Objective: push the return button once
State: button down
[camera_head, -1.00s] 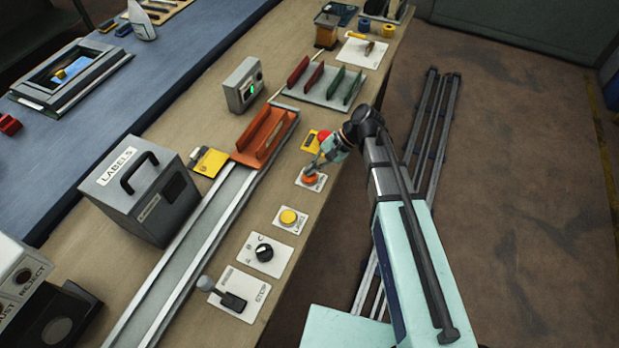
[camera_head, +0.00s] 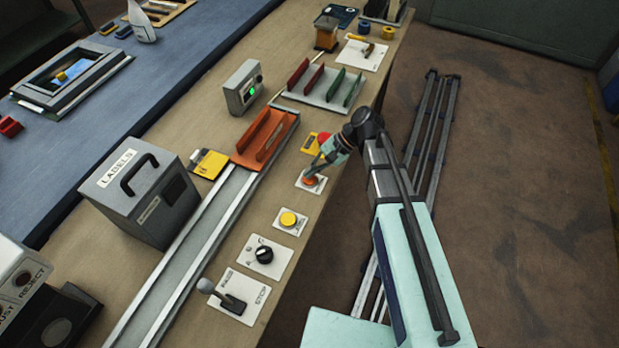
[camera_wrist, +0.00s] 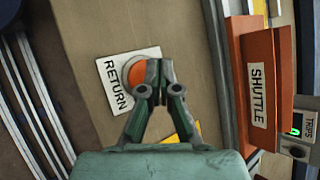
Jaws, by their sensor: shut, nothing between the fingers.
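The return button is an orange round button (camera_head: 312,180) on a white plate near the table's right edge. In the wrist view the button (camera_wrist: 133,72) sits on its plate marked RETURN (camera_wrist: 115,88), partly covered by my fingers. My gripper (camera_head: 315,173) is shut and empty, pointing down at the button. In the wrist view the closed fingertips (camera_wrist: 159,72) overlap the button's right side. I cannot tell whether they touch it or whether it is pressed in.
A yellow button (camera_head: 288,219), a dial (camera_head: 264,254) and a lever plate (camera_head: 245,285) lie nearer along the edge. A red button on a yellow base (camera_head: 313,141) is just beyond. The orange shuttle (camera_head: 265,138) stands on the rail to the left.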

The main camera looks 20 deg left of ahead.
aim_at(312, 178)
jog(key=shift+f, duration=0.1)
dwell(0.3)
jog(key=shift+f, duration=0.35)
jog(key=shift+f, duration=0.45)
dwell(0.7)
jog(key=shift+r, duration=0.1)
jog(key=shift+r+p, duration=0.45)
jog(key=shift+r, duration=0.35)
jog(key=shift+r+p, duration=1.7)
jog(key=shift+r, duration=0.8)
